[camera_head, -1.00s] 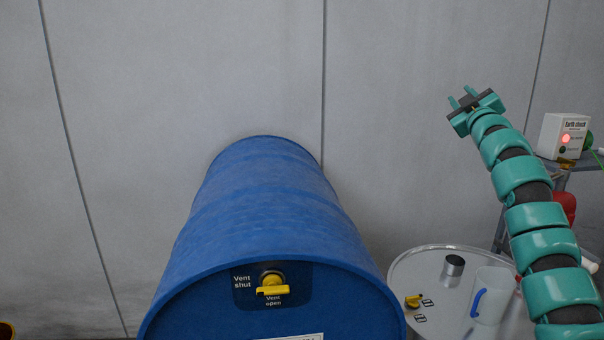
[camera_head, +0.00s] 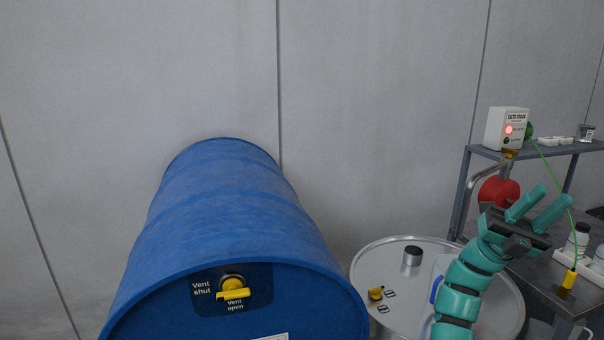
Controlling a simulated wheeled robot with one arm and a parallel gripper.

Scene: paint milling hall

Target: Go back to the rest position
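My gripper (camera_head: 541,206) is at the lower right, on the end of my teal and dark segmented arm. Its two teal fingers are spread apart with nothing between them. It points up and to the right, in front of the shelf stand and right of the round metal drum top. A large blue drum (camera_head: 225,215) lies on its side at the centre left, well apart from my gripper.
The metal drum top (camera_head: 372,262) holds a small metal cup (camera_head: 412,256), a yellow valve (camera_head: 376,293) and a jug partly hidden by my arm. An earth check box (camera_head: 506,128) with a red light stands on the shelf (camera_head: 560,149). A green cable runs to a yellow clamp (camera_head: 569,279).

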